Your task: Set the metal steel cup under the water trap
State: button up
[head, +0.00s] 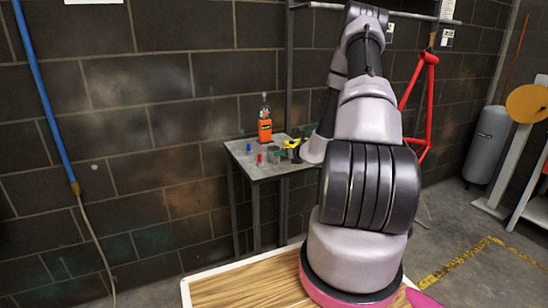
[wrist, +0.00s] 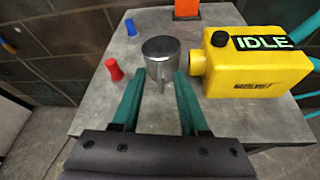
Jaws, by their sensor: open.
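The metal steel cup (wrist: 161,50) is a plain shiny cylinder standing upright on the grey table in the wrist view. It also shows small in the head view (head: 273,154). My gripper (wrist: 160,74) is open, with its teal fingertips at the left and right of the cup's near side. A small gap seems to remain on each side; whether a finger touches the cup is hard to tell. I cannot identify the water trap for sure. In the head view, a blue pipe (head: 45,85) on the wall ends in a brass-coloured fitting with a hose below.
A yellow box marked IDLE (wrist: 250,75) stands close at the cup's right. A red piece (wrist: 114,69) and a blue piece (wrist: 130,27) stand at its left. An orange-based bottle (head: 265,130) is at the back of the table (head: 262,172). A red frame (head: 423,105) hangs nearby.

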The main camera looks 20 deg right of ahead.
jog(key=shift+x, duration=0.95)
grip_shut()
dwell(0.6)
